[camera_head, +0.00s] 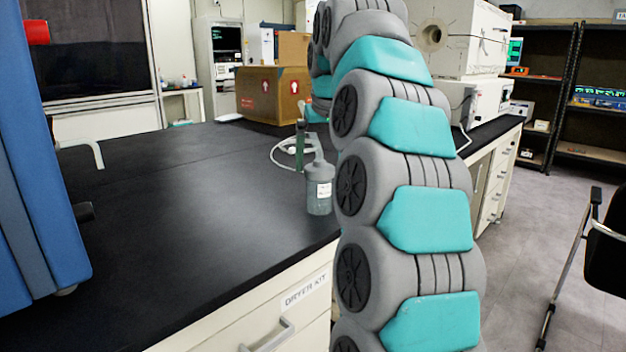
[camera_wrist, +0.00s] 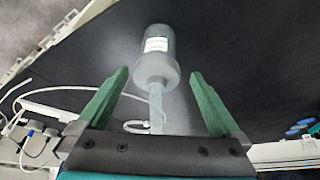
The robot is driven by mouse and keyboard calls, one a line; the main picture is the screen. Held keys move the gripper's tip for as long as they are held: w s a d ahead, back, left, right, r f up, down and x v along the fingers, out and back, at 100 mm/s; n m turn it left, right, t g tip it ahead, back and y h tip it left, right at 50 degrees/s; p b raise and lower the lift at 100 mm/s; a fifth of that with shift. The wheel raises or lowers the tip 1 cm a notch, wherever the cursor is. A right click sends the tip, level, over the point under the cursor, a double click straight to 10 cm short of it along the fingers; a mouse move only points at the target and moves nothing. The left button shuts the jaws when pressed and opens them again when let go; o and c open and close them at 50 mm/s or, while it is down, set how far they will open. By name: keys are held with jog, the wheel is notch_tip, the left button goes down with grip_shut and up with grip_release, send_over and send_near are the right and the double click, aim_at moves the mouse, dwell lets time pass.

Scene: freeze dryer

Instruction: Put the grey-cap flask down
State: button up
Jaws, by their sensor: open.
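The grey flask (camera_head: 319,192), with a white label, stands upright on the black bench close to its front edge. In the wrist view the flask (camera_wrist: 156,58) lies ahead of my gripper (camera_wrist: 158,74), with its narrow neck pointing back between the two green fingers. The fingers are spread, with a gap on each side of the flask. In the head view one green finger of my gripper (camera_head: 300,140) shows just behind and left of the flask's neck. My arm hides the rest of the gripper. I cannot make out the cap clearly.
A thin white hose (camera_head: 277,156) curls on the bench behind the flask. A blue machine (camera_head: 40,200) stands at the left. Cardboard boxes (camera_head: 268,95) stand at the back. The bench between the machine and the flask is clear.

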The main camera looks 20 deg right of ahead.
aim_at(319, 179)
jog(key=shift+d+p+x, duration=0.15)
jog(key=shift+p+x, duration=0.05)
jog(key=shift+x, duration=1.55)
jog(key=shift+d+p+x, duration=0.1)
jog(key=shift+p+x, duration=0.1)
jog(key=shift+x, duration=1.55)
jog(key=shift+w+r, duration=0.1)
jog(key=shift+w, duration=0.05)
jog(key=shift+c, duration=0.2)
jog(key=c, duration=1.4)
jog(key=shift+c, duration=0.2)
jog(key=shift+r, duration=0.2)
